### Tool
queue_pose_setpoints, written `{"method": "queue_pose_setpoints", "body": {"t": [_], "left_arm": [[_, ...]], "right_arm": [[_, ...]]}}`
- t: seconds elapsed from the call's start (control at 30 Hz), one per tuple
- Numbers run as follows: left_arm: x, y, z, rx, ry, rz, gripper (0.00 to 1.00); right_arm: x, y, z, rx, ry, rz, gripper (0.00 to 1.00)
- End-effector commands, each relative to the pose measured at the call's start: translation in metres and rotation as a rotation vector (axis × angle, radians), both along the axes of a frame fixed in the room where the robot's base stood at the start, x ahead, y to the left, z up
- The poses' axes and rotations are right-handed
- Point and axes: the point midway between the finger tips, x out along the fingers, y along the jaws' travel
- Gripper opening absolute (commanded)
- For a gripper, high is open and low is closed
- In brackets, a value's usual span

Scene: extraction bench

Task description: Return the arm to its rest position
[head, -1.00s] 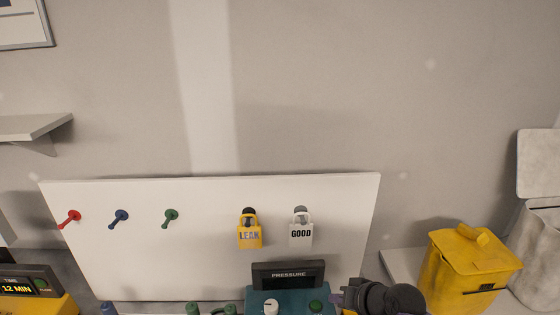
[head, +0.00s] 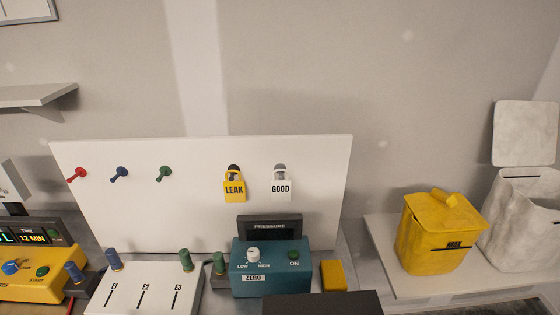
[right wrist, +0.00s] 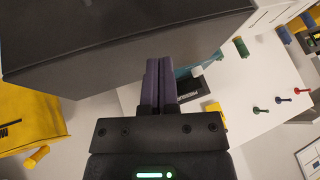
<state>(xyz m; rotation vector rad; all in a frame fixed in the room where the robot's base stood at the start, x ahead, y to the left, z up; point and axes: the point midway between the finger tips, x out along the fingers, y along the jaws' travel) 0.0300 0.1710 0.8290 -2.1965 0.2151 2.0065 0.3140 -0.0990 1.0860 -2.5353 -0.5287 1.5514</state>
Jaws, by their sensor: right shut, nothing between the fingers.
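My right gripper (right wrist: 158,85) shows in the right wrist view. Its two dark fingers are together, with nothing between them. Its tips are close to a large dark box (right wrist: 110,45) in that picture; I cannot tell whether they touch it. Neither gripper shows in the head view now, and my left gripper is in no view.
A teal pressure unit (head: 270,277), a white valve panel (head: 135,300) and a yellow timer (head: 25,288) stand before a white pegboard (head: 200,225). A dark box (head: 330,303) is at the front. A yellow bin (head: 435,240) stands right.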

Motion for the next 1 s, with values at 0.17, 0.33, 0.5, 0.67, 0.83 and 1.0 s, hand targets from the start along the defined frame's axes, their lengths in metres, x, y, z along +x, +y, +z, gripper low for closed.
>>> {"method": "queue_pose_setpoints", "body": {"t": [0.17,0.33,0.5,0.67,0.83,1.0], "left_arm": [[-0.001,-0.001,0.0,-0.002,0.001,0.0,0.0],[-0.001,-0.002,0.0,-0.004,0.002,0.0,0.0],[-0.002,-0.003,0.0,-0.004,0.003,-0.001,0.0],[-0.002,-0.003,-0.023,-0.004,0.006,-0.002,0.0],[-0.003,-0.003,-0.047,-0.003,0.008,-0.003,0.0],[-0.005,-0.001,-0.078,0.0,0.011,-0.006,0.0]], "right_arm": [[-0.052,-0.007,0.004,-0.115,0.033,0.021,0.0],[-0.098,-0.026,0.016,-0.234,0.077,-0.002,0.0],[-0.14,-0.049,0.034,-0.349,0.135,-0.051,0.0],[-0.134,-0.049,-0.024,-0.358,0.159,-0.043,0.0],[-0.133,-0.049,-0.091,-0.362,0.184,-0.034,0.0],[-0.142,-0.049,-0.176,-0.368,0.218,-0.02,0.0]]}}
